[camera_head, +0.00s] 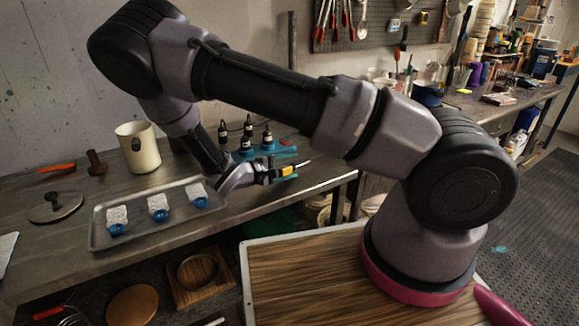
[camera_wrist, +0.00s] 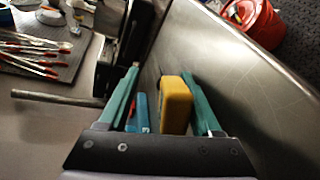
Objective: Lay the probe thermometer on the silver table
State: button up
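A small yellow body, which I take as the probe thermometer (camera_head: 288,171), shows at my gripper, with a thin pale rod pointing right. In the wrist view the yellow body (camera_wrist: 175,105) sits between the two teal fingers of my gripper (camera_wrist: 160,72). It is close to the right finger, with a gap on the left finger's side. The fingers stand apart. In the head view my gripper (camera_head: 287,168) is over the right part of the grey metal table (camera_head: 50,255). I cannot tell whether the thermometer touches the tabletop.
A metal tray (camera_head: 180,222) with several blue-and-white items lies left of my gripper. Dark-topped bottles (camera_head: 247,140) stand just behind it. A cream mug (camera_head: 138,148) and a round lid (camera_head: 57,207) are farther left. A red bucket (camera_wrist: 252,22) shows beyond the table edge.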

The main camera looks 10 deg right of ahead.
jog(key=v, duration=1)
jog(key=shift+s+a, duration=0.2)
jog(key=shift+a, duration=0.15)
jog(key=s+d+r+m+y, duration=0.4)
jog(key=s+d+r+y, duration=0.1)
jog(key=r, duration=0.7)
jog(key=s+d+r+m+y, duration=0.5)
jog(key=d+r, duration=0.1)
jog(key=r, duration=0.7)
jog(key=s+d+r+m+y, duration=0.4)
jog(key=s+d+r+y, duration=0.1)
jog(key=r, duration=0.7)
jog(key=shift+d+r, duration=0.25)
jog(key=shift+d, duration=0.15)
